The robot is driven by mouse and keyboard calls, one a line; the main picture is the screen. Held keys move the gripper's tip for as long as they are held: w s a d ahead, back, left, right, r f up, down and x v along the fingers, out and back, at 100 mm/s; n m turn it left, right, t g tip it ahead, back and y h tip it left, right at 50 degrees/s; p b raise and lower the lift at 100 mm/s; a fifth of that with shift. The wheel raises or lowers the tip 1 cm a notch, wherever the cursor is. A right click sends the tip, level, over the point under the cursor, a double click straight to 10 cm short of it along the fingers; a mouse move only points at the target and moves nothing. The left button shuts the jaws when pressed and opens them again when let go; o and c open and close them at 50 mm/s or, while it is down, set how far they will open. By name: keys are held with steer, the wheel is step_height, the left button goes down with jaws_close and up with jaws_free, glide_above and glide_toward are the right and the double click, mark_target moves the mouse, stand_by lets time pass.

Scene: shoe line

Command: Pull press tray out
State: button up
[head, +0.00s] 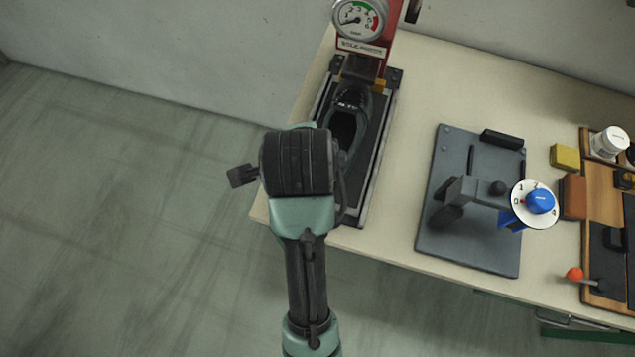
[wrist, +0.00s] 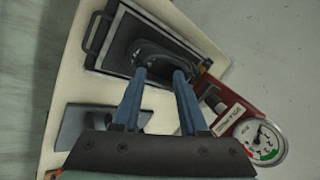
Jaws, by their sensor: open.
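The press tray (head: 378,160) is a dark, light-edged slab on the bench at the foot of the red press (head: 362,48). A dark shoe (head: 348,118) lies on it, toe toward the press. In the wrist view the tray (wrist: 118,45) is at the top, with its black bar handle (wrist: 100,32) at its upper left end and the shoe (wrist: 158,53) on it. My gripper (wrist: 160,73) is open, with its blue fingers apart and the tips in front of the shoe, to the right of the handle. Contact cannot be told. In the head view my wrist hides the fingers and the handle.
Right of the tray stands a grey plate fixture (head: 465,235) with a blue-knobbed dial (head: 540,200). Farther right are a yellow block (head: 564,157), a white jar (head: 609,142) and an orange-knobbed lever (head: 574,274). Bare bench lies between tray and fixture; open floor is left.

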steer(key=s+f+m+g, duration=0.4)
steer(key=s+f+m, duration=0.2)
steer(key=s+f, duration=0.15)
steer(key=f, duration=0.4)
steer(key=w+f, duration=0.1)
steer(key=f, duration=0.2)
steer(key=d+f, duration=0.1)
steer(key=f, duration=0.3)
steer(key=shift+w+f, duration=0.25)
steer(key=shift+f, duration=0.05)
jaws_close()
stand_by(0.7)
